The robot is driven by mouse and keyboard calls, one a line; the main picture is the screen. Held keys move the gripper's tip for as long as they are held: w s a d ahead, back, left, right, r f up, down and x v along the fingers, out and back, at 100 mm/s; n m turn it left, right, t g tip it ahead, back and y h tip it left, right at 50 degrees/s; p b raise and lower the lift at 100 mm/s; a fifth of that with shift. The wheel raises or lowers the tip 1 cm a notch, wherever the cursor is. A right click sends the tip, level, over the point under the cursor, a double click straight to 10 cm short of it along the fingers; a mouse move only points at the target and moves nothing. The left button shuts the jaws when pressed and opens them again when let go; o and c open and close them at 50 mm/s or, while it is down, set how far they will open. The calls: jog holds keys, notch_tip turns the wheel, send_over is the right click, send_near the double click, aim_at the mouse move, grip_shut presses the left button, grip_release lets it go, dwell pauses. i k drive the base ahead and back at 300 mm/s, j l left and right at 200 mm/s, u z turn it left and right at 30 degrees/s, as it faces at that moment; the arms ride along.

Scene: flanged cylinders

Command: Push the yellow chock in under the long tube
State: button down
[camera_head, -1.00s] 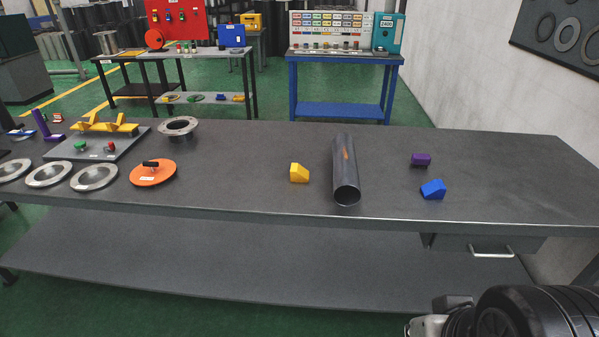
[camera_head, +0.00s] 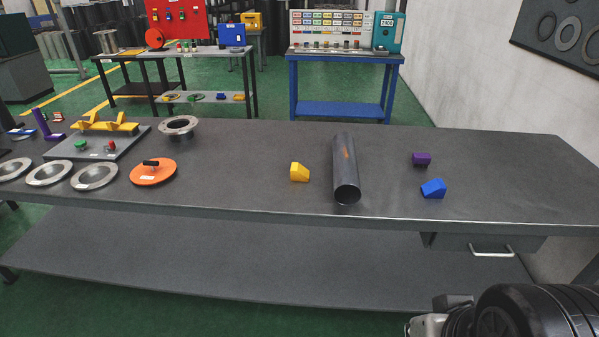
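The yellow chock (camera_head: 299,172) sits on the dark workbench, left of the long tube and apart from it by a small gap. The long tube (camera_head: 345,170) is dark grey and lies on the bench, its open end facing me near the front edge. A blue chock (camera_head: 433,188) sits to the right of the tube, well apart from it. My arm shows at the bottom right corner, below the bench front; the fingers of my gripper cannot be seen there.
A purple block (camera_head: 421,158) stands behind the blue chock. An orange disc (camera_head: 153,172) with a black handle, metal flanges (camera_head: 94,176) and a grey plate (camera_head: 70,150) with yellow V-supports fill the left side. The bench (camera_head: 240,170) between orange disc and yellow chock is clear.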

aim_at(298, 173)
jog(key=i+j, duration=0.15)
jog(key=i, duration=0.5)
jog(key=i+j, duration=0.2)
jog(key=i, duration=0.4)
